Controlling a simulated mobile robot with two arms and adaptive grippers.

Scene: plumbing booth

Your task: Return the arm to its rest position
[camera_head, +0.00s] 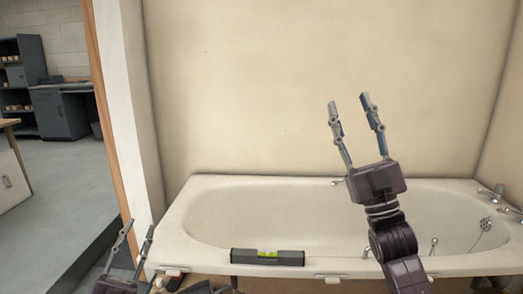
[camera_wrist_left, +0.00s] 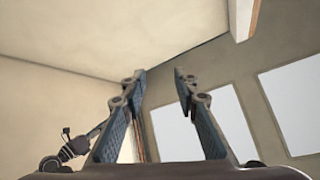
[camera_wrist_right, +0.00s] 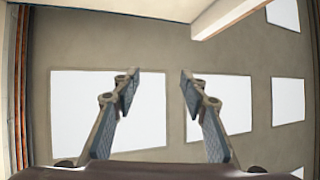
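My right gripper (camera_head: 351,104) is raised over the bathtub in the head view, with its fingers pointing up. It is open and empty, and the right wrist view shows a clear gap between its fingertips (camera_wrist_right: 184,80). My left gripper (camera_head: 139,227) is low at the left front of the tub, also pointing up. It is open and empty in the left wrist view, with its fingertips (camera_wrist_left: 159,74) apart. My right arm appears at the left of the left wrist view.
The white bathtub (camera_head: 205,258) stands against a beige wall (camera_head: 250,90). A black spirit level (camera_head: 240,257) with a green vial lies on its front rim. Chrome fittings (camera_head: 497,191) are at the right. Grey cabinets (camera_head: 60,112) stand in a room at the left, past a wooden door frame (camera_head: 102,105).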

